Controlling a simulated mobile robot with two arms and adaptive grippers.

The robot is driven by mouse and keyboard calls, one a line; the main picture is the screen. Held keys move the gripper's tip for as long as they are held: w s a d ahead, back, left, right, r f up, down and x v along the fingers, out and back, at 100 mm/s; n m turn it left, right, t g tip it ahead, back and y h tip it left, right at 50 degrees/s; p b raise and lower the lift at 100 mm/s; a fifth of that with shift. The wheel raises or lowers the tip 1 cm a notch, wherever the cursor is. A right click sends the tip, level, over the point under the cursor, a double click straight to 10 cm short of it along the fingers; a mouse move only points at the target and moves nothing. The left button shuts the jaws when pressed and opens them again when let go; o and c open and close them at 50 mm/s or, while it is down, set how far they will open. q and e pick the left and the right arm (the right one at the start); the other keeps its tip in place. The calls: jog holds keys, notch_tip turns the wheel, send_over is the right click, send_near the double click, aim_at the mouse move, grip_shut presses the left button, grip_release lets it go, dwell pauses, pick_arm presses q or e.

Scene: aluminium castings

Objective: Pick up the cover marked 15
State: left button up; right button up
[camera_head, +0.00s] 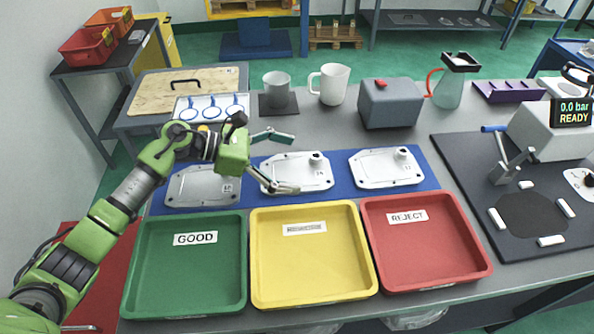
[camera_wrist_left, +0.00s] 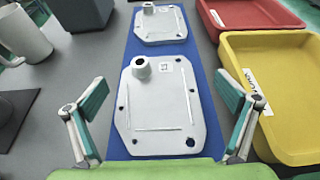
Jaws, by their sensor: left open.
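Three pale metal covers lie in a row on a blue mat (camera_head: 340,190): a left cover (camera_head: 195,185), a middle cover (camera_head: 290,170) and a right cover (camera_head: 378,168). Each carries a small marking, too small to read surely. The middle and right covers each have a raised round neck. My left gripper (camera_head: 293,164) is open and empty, its fingers spread on either side of the middle cover, apparently above it. In the left wrist view the middle cover (camera_wrist_left: 155,105) lies between the open fingers, with the right cover (camera_wrist_left: 160,24) beyond. My right gripper is not in view.
Green GOOD (camera_head: 185,280), yellow (camera_head: 312,270) and red REJECT (camera_head: 425,255) trays line the front edge. Behind the mat stand a grey cup (camera_head: 277,88), a white jug (camera_head: 333,84) and a grey box (camera_head: 390,103). A dark mat with a fixture (camera_head: 512,165) is at right.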

aim_at(318, 171)
pick_arm(q)
jog(key=x, duration=0.6)
jog(key=shift+w+d+f+p, duration=0.1)
jog(key=shift+w+d+p, duration=0.1)
jog(key=shift+d+p, duration=0.2)
jog(key=c, duration=1.7)
